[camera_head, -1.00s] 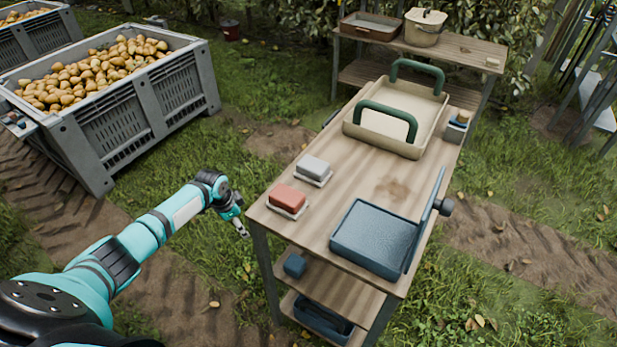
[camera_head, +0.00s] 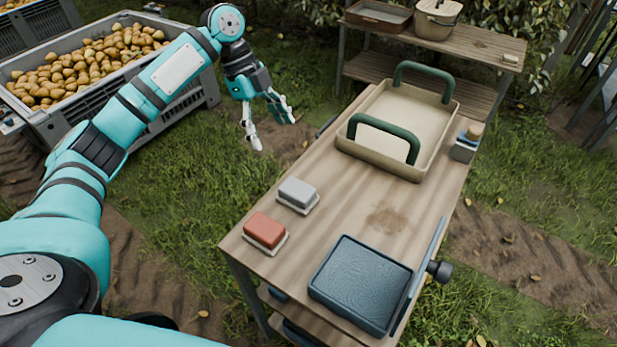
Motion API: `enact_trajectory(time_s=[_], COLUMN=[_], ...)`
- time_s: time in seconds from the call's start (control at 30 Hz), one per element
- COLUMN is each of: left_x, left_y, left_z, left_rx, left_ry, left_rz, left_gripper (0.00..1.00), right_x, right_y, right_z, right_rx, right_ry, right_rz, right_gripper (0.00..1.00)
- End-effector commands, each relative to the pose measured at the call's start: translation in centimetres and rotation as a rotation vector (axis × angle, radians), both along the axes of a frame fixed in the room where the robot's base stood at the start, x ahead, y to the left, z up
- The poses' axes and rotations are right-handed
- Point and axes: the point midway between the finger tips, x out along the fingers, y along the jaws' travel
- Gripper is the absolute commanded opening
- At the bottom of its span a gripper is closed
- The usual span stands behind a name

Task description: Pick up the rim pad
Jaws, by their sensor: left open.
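On the wooden table (camera_head: 345,215) a red block (camera_head: 265,230) and a grey block (camera_head: 298,192) each sit on a small pale base near the left edge. Either could be the rim pad; I cannot tell which. My left gripper (camera_head: 270,136) hangs open and empty left of the table, beyond the grey block and apart from it. Its fingers point down and are spread. My right gripper is not in view.
A beige tray (camera_head: 350,159) with green handles stands at the table's back. A blue open case (camera_head: 360,283) lies at the front right. A grey crate (camera_head: 185,98) of pears stands at left. Bare tabletop lies between tray and case.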

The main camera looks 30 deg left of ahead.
Motion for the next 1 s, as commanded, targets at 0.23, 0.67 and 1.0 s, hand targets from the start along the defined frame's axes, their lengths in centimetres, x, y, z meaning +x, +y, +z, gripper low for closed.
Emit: enact_trajectory(time_s=[0.23, 0.67, 1.0], left_x=[-0.7, -1.1, -1.1], left_y=[-1.3, -4.5, -5.8], left_z=[-2.0, -9.7, -12.5], left_rx=[-0.002, -0.003, -0.003], left_ry=[0.007, 0.003, 0.004], left_rz=[-0.034, -0.031, -0.030], left_gripper=[0.79, 0.79, 0.79], right_x=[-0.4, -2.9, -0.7], right_y=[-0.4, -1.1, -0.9], right_z=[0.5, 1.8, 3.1], right_rx=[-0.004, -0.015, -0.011], right_ry=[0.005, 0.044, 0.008], right_rz=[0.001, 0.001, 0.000], right_gripper=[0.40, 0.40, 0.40])
